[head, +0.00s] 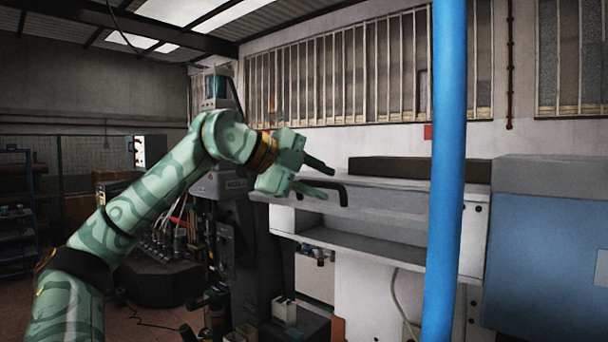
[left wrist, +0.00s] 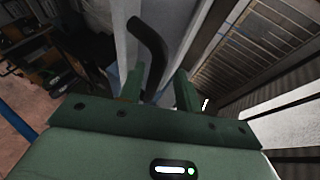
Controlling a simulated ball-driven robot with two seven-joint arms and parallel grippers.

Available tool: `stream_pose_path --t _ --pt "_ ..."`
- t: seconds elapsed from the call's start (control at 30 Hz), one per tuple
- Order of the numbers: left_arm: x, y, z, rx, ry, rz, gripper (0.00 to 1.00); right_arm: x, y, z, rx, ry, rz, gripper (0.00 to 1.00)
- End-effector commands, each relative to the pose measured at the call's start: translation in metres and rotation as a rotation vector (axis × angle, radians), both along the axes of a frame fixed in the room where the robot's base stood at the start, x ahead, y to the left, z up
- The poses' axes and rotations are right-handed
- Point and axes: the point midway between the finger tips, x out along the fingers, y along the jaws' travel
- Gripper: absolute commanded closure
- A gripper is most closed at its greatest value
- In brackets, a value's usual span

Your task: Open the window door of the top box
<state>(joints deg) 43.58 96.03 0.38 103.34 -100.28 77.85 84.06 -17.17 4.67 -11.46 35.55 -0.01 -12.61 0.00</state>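The top box is a pale grey and white housing (head: 385,238) right of centre in the head view, with a grey upper panel (head: 392,197) that looks like the window door. A black curved handle (head: 343,190) sticks out at its left end. My left gripper (head: 332,183) is at this handle, its two green fingers apart. In the left wrist view, the handle (left wrist: 155,55) runs down into the space between the open fingers (left wrist: 160,85). I cannot tell whether either finger touches it. My right gripper is not in view.
A blue vertical post (head: 447,170) stands in front of the box. A blue-grey cabinet (head: 545,240) is at the right. A dark machine (head: 235,240) stands behind and below my left arm. Barred windows (head: 350,70) line the back wall.

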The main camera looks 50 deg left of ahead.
Motion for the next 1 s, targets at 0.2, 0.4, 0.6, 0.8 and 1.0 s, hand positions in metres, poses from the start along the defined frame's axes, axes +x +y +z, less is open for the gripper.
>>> stream_pose_path --t 0.2,0.4,0.6,0.8,1.0 --pt "-0.030 0.007 0.010 0.001 -0.004 0.006 0.66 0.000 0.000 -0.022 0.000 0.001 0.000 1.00" --pt "-0.080 0.018 0.034 0.001 -0.003 0.006 0.66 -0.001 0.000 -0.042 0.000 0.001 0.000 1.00" --pt "-0.121 0.026 0.054 0.001 -0.002 0.005 0.66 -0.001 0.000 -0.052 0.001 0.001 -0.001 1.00" --pt "-0.140 0.030 0.065 0.000 -0.001 0.002 0.66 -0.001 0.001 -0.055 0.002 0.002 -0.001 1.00" --pt "-0.142 0.030 0.067 -0.001 0.000 0.000 0.66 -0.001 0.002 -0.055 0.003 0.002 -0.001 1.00"
